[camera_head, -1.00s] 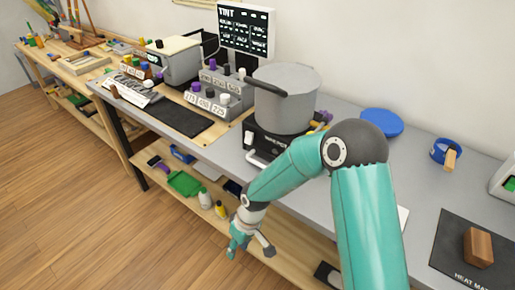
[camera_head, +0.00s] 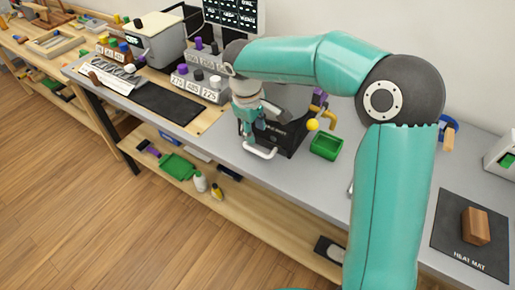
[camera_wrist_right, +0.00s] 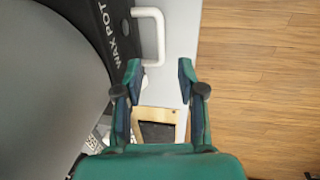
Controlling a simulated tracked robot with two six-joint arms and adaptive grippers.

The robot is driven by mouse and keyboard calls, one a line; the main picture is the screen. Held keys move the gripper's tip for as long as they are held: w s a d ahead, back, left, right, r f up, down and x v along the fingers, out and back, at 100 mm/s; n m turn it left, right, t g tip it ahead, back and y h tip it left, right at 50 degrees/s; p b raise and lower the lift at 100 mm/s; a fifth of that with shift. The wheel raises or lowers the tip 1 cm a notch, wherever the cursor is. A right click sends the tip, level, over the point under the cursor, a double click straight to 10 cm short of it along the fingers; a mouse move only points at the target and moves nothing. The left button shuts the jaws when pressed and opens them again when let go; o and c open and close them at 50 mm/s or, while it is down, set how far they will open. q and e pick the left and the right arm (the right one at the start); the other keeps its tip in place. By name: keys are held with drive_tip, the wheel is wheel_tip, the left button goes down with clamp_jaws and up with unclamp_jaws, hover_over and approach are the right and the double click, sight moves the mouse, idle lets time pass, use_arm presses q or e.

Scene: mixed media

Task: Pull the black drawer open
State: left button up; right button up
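The black unit labelled WAX POT (camera_head: 289,137) stands on the grey bench and has a white bar handle (camera_head: 259,153) on its front. I take this black front as the drawer; no gap shows at it. In the right wrist view the black front (camera_wrist_right: 118,40) is at upper left, with the white handle (camera_wrist_right: 159,38) beside it. My right gripper (camera_head: 250,134) is just above and beside the handle. In its wrist view the two fingers (camera_wrist_right: 160,75) are spread with nothing between them, and the handle lies just beyond the tips. My left gripper is not in view.
A large grey pot (camera_wrist_right: 40,100) sits close beside the right gripper. A black mat (camera_head: 166,103) lies left. The floor in front of the bench is clear.

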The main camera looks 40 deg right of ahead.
sight(259, 152)
drive_tip(key=f, duration=0.3)
drive_tip(key=d+f, duration=0.1)
drive_tip(key=f, duration=0.6)
drive_tip(key=shift+w+d+p, duration=0.3)
drive_tip(key=shift+w+p, duration=0.05)
drive_tip(key=shift+p, duration=0.05)
clamp_jaws()
